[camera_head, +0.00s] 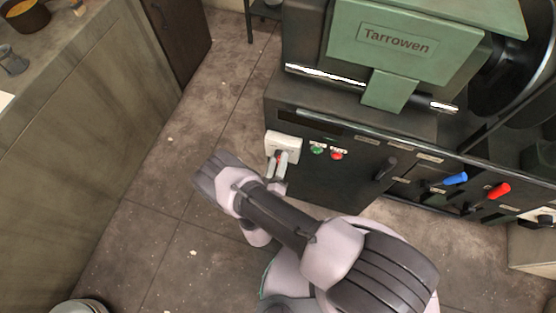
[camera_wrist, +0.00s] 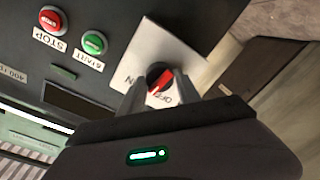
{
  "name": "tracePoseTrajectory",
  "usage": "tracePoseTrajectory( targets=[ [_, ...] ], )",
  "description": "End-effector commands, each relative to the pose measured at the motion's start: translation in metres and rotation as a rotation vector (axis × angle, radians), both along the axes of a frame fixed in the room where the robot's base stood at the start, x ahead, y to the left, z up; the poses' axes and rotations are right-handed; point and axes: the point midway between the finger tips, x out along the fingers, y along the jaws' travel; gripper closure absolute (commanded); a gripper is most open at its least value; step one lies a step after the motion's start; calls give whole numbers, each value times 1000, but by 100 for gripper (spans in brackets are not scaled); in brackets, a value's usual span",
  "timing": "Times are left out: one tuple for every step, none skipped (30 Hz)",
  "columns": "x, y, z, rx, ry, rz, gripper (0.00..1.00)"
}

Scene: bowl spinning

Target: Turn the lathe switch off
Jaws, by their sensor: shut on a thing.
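The lathe switch is a dark round knob with a red pointer (camera_wrist: 161,79) on a white plate. The plate (camera_wrist: 178,47) carries "ON" and "OFF" lettering, partly covered by my gripper. In the head view the white switch plate (camera_head: 283,143) is on the left of the lathe's dark front panel. My gripper (camera_head: 279,160) reaches the switch from the front. In the wrist view my gripper (camera_wrist: 159,85) has one finger on each side of the knob and is shut on it. The red pointer lies slanted between the fingers, and I cannot tell exactly which label it points to.
Next to the switch are a green start button (camera_head: 317,149) and a red stop button (camera_head: 337,155). Levers with blue (camera_head: 455,178) and red (camera_head: 498,191) handles stick out further right. A counter (camera_head: 70,120) stands at the left, with open floor between.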

Motion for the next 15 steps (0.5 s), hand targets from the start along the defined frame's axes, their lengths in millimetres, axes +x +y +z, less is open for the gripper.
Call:
tracePoseTrajectory(
  targets=[
    [0,-1,0,-39,14,-3,100],
    [0,-1,0,-65,24,-2,100],
    [0,-1,0,-101,37,-3,100],
    [0,-1,0,-128,48,-3,100],
    [0,-1,0,-154,57,-3,100],
    [0,-1,-1,-191,70,-2,100],
    [0,-1,-1,-218,80,-3,100],
    [0,-1,-1,-245,90,-2,100],
    [0,0,-1,-281,103,-3,100],
    [0,0,-1,-307,113,-2,100],
    [0,0,-1,-333,123,-3,100],
    [0,0,-1,-368,136,-3,100],
    [0,0,-1,-395,145,-3,100],
    [0,0,-1,-421,154,-4,100],
    [0,0,-1,-457,167,-3,100]
  ],
)
